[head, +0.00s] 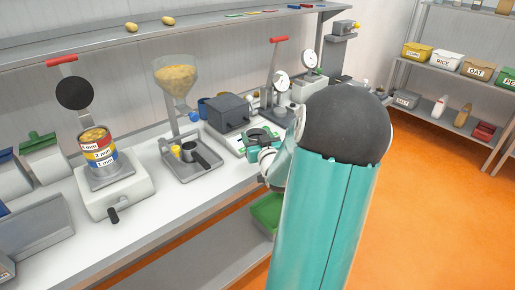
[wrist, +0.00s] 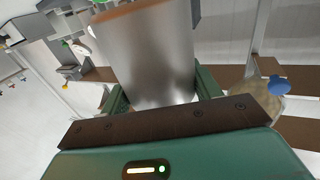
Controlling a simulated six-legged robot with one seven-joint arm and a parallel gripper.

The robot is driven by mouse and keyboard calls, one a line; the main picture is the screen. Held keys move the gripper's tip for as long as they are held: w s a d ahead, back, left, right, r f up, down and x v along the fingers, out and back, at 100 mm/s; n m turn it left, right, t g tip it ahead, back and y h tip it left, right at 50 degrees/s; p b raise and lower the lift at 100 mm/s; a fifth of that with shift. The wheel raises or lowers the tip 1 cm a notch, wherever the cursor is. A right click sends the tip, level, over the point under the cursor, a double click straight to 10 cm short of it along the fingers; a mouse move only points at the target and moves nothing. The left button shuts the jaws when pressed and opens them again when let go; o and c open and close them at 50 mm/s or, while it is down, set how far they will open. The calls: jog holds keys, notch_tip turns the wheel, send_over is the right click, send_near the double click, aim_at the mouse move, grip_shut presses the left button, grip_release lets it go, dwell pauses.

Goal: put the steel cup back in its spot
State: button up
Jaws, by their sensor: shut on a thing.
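The steel cup (wrist: 148,58) fills the upper middle of the wrist view, a plain shiny metal wall with a brownish edge at its top. My gripper (wrist: 155,92) is shut on it, with a green finger on each side of the wall. In the head view my gripper (head: 262,145) is over the bench, right of the funnel stand, and partly hidden by my own arm. I cannot make out the cup in the head view. No empty spot for the cup can be told for sure.
A funnel stand (head: 177,95) with a grey tray (head: 196,172) is left of my gripper. A grey box-shaped device (head: 228,113) and gauge stands (head: 276,90) are behind it. The white bench front (head: 165,212) is clear.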

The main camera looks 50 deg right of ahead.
jog(key=d+f, duration=0.1)
jog(key=w+d+f, duration=0.1)
jog(key=d+f, duration=0.1)
jog(key=f, duration=0.1)
jog(key=shift+w, duration=0.35)
jog(key=shift+w+f, duration=0.1)
jog(key=shift+f, duration=1.5)
jog(key=shift+f, duration=0.1)
jog(key=o, duration=1.1)
